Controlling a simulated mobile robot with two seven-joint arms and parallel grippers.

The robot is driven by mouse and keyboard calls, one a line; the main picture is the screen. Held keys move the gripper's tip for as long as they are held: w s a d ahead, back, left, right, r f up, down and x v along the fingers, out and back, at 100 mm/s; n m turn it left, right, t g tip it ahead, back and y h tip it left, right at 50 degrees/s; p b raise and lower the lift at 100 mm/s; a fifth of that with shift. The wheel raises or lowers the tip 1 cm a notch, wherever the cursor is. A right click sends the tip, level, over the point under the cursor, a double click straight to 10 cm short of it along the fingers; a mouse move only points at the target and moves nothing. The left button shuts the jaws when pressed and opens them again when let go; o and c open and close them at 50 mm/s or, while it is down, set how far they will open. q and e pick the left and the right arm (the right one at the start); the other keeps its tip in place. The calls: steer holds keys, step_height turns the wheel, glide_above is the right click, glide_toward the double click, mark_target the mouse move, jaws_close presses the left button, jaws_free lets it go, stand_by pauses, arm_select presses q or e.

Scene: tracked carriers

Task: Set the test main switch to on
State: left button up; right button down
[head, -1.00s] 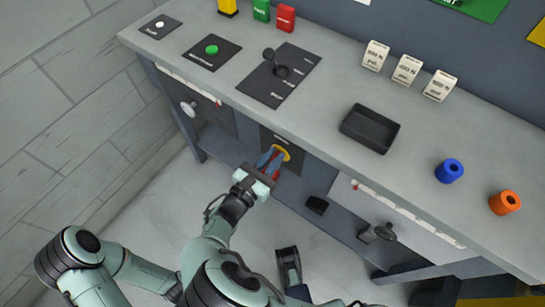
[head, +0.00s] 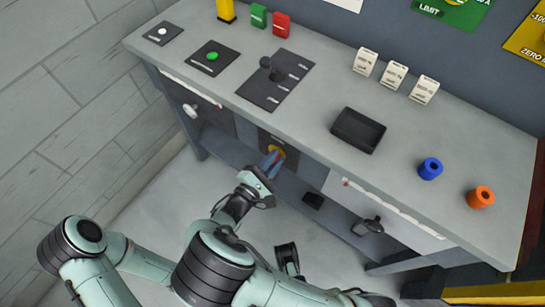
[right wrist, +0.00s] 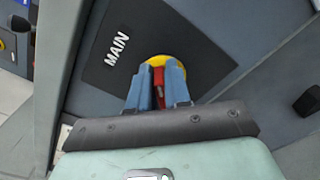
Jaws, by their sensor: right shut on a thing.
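The main switch has a red handle (right wrist: 159,88) on a round yellow disc (right wrist: 157,60). It sits on a dark plate (right wrist: 118,70) marked MAIN, on the bench's front; the yellow disc also shows in the head view (head: 278,149). My right gripper (right wrist: 157,72) has its two blue fingers on either side of the red handle and is shut on it. In the head view my right gripper (head: 273,161) reaches the switch from below. The fingers hide much of the handle, so I cannot tell its setting. I do not make out my left gripper.
The grey bench top (head: 325,125) holds a black lever panel (head: 277,80), a green button (head: 212,56), a black tray (head: 358,130), and blue (head: 430,169) and orange (head: 480,197) rings.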

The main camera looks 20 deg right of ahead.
steer(key=shift+s+d+f+m, duration=0.1)
steer(key=shift+s+f+m, duration=0.1)
steer(key=shift+m, duration=0.7)
steer(key=m, duration=0.2)
steer(key=shift+f+m, duration=0.2)
steer(key=shift+m, duration=0.1)
arm_select(q)
steer(key=shift+w+f, duration=0.1)
arm_select(e)
steer(key=m, duration=0.4)
steer(key=shift+s+f, duration=0.1)
steer(key=shift+f, duration=0.25)
steer(key=shift+m, duration=0.3)
steer(key=c, duration=1.2)
jaws_free()
steer(key=shift+o, duration=0.2)
arm_select(q)
steer(key=shift+s+d+r+g+p, duration=0.15)
steer(key=shift+s+d+r+p, duration=0.1)
steer(key=shift+s+r, duration=0.15)
steer(key=shift+s+d+r+g+p, duration=0.2)
steer(key=shift+s+r, duration=0.1)
steer(key=shift+s, duration=0.2)
arm_select(e)
steer(key=v, duration=1.3)
